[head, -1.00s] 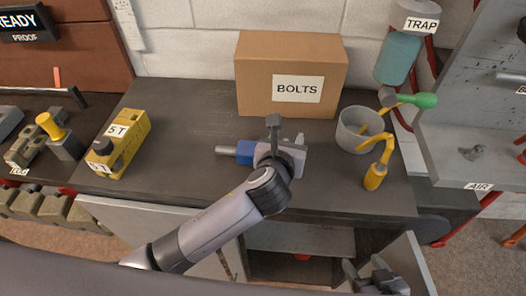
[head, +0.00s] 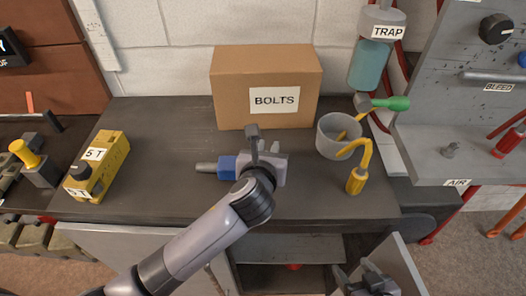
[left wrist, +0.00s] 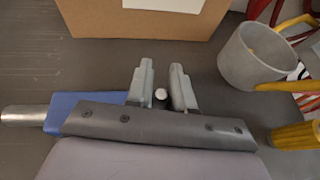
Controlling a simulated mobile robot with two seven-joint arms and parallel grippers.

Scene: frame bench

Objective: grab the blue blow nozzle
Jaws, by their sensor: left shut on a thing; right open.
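The blue blow nozzle (head: 227,168) lies low over the dark bench top, left of my left gripper's fingers, with its metal tip pointing left. In the left wrist view its blue body (left wrist: 75,112) is partly hidden behind the dark gripper plate. My left gripper (head: 268,158) is shut on part of the nozzle; a dark piece with a pale round end shows between its fingers in the left wrist view (left wrist: 161,92). I cannot tell whether the nozzle touches the bench. My right gripper (head: 368,282) is open and empty, low in front of the bench by the open cabinet door.
A cardboard box (head: 245,75) labelled BOLTS stands behind my left gripper. A grey cup (head: 330,138) and a yellow-handled tool (head: 357,180) are to the right. A yellow 5 T block (head: 97,168) is at the left. The bench (head: 165,150) between is clear.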

